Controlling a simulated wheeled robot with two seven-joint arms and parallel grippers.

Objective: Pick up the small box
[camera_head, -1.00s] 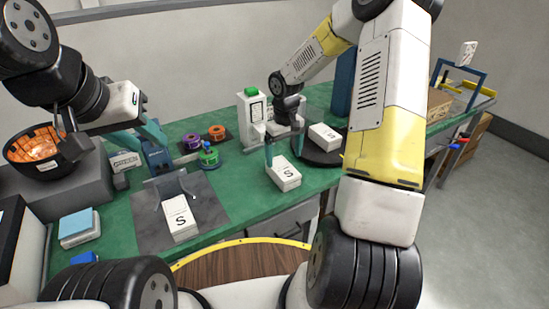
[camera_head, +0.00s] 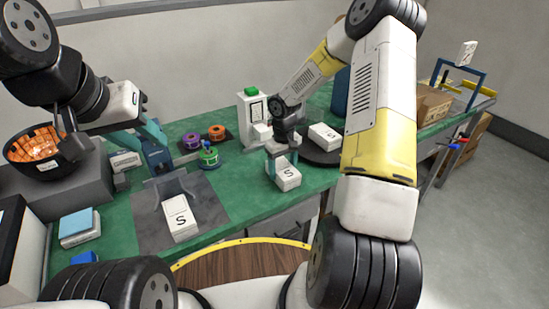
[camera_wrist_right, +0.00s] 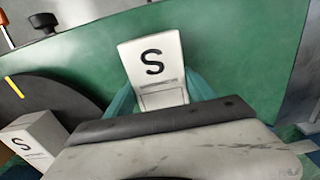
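A small white box (camera_head: 285,176) marked S stands on the green bench near its front edge. My right gripper (camera_head: 282,160) is down over it, with a teal finger on each side. In the right wrist view the box (camera_wrist_right: 153,66) sits between the two teal fingers; I cannot tell whether they press on it. Another white S box (camera_head: 181,220) lies on the grey mat, and a third (camera_head: 325,136) lies on the dark round plate. My left gripper (camera_head: 133,143) hangs over the bench at the left, its teal fingers apart and empty.
A white device with a green button (camera_head: 251,92) stands behind the right gripper. The dark round plate (camera_head: 312,155) is just right of the right gripper. A blue-topped box (camera_head: 77,226) is at front left.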

